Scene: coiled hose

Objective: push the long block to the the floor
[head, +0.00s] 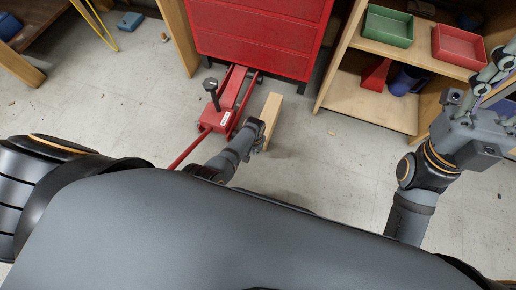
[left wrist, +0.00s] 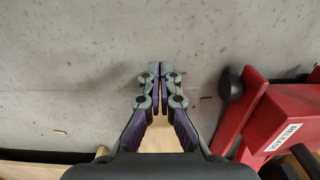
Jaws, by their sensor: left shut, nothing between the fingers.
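The long block (head: 270,115) is pale wood and stands out beside the red floor jack in the head view. It looks upright, with its lower end hidden behind my left gripper. My left gripper (head: 257,143) is right against or just in front of the block; I cannot tell if they touch. In the left wrist view the fingertips of my left gripper (left wrist: 157,76) are closed together with nothing between them. A pale wooden surface (left wrist: 160,138) shows behind the fingers there. My right gripper (head: 492,85) is raised at the right edge, partly cut off.
A red floor jack (head: 228,100) stands just left of the block, before a red drawer cabinet (head: 260,40). A wooden shelf (head: 350,100) with green and red bins is at the right.

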